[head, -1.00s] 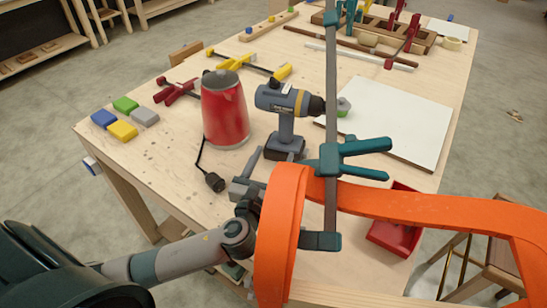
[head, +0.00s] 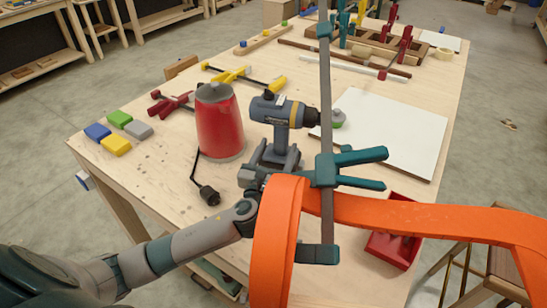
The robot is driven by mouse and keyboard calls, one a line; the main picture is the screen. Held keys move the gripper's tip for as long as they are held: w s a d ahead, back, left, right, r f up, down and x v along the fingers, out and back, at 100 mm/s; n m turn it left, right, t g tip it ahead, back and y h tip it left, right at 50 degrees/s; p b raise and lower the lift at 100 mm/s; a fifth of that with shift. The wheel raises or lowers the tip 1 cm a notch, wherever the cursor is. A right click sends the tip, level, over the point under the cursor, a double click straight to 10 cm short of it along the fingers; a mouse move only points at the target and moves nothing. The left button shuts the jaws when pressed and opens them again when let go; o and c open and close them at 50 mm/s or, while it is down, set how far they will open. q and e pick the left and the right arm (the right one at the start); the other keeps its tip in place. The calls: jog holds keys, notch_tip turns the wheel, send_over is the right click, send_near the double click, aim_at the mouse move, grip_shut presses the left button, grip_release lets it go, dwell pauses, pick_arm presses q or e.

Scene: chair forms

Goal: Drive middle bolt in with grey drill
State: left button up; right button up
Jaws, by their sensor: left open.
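The grey drill (head: 283,112), with a yellow ring and a dark chuck, stands upright on the bench, nose to the right. My left gripper (head: 277,158) is open at the bottom of the drill's handle. Its fingers appear to lie either side of the handle in this view; I cannot tell whether they touch it. The orange chair form (head: 420,213) crosses the foreground and hides part of my wrist. A teal clamp (head: 326,170) with a long grey bar stands against the form. I cannot make out the middle bolt. My right gripper is not in view.
A red kettle (head: 219,125) stands close left of the drill, its cord trailing. A red bin (head: 392,245) sits behind the form. Coloured blocks (head: 116,144) lie at left.

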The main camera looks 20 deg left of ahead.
aim_at(280, 131)
pick_arm(q)
jog(key=shift+w+a, duration=0.15)
jog(key=shift+w, duration=0.65)
jog(key=shift+w+a, duration=0.1)
jog(key=shift+w, duration=0.7)
grip_shut()
jog(key=shift+r, duration=0.2)
jog(key=shift+w+r+p, duration=0.1)
jog(key=shift+r+p, duration=1.9)
jog(key=shift+p, duration=0.6)
